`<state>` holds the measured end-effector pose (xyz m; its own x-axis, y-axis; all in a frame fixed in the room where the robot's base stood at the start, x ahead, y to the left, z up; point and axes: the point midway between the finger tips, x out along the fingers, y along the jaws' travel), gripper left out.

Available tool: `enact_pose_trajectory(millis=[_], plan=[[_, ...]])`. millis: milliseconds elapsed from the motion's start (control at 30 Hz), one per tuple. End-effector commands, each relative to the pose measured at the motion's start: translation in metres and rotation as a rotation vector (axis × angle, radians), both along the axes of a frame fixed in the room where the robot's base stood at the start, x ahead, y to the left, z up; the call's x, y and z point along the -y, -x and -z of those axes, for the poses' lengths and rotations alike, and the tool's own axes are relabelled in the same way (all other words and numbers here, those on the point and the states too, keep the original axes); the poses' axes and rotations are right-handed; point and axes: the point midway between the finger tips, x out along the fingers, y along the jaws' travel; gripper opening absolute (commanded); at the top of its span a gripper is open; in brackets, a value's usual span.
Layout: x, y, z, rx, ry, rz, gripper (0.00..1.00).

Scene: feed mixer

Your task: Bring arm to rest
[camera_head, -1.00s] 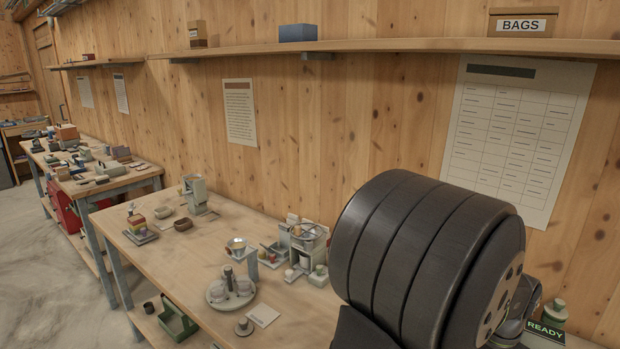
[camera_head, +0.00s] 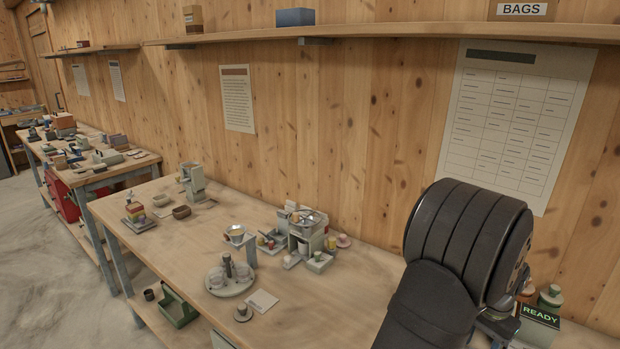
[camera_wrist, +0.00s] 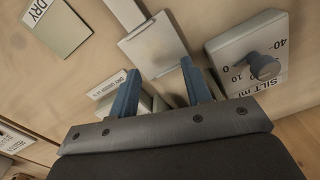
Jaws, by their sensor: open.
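My arm (camera_head: 455,255) stands at the right of the head view, a thick black link with ribbed bands, over the right end of the workbench. A dial box (camera_wrist: 250,55) marked "SILT ml" lies right of the fingers. A small labelled card (camera_wrist: 106,88) lies at the left finger.
The workbench (camera_head: 335,290) is bare in front of my arm. A "READY" sign (camera_head: 541,314) stands at the right. A card marked "DRY" (camera_wrist: 60,28) lies at upper left in the wrist view.

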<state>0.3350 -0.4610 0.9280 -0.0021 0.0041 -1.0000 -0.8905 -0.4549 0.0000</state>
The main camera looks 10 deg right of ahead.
Motion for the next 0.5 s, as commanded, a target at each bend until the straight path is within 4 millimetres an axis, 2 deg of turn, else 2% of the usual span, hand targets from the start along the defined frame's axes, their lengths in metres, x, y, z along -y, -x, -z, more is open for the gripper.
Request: enact_pose_trajectory(millis=[33, 500], plan=[[0.001, 0.000, -0.014, 0.005, 0.008, 0.000, 0.44], [0.000, 0.001, -0.108, 0.003, 0.005, 0.000, 0.44]])
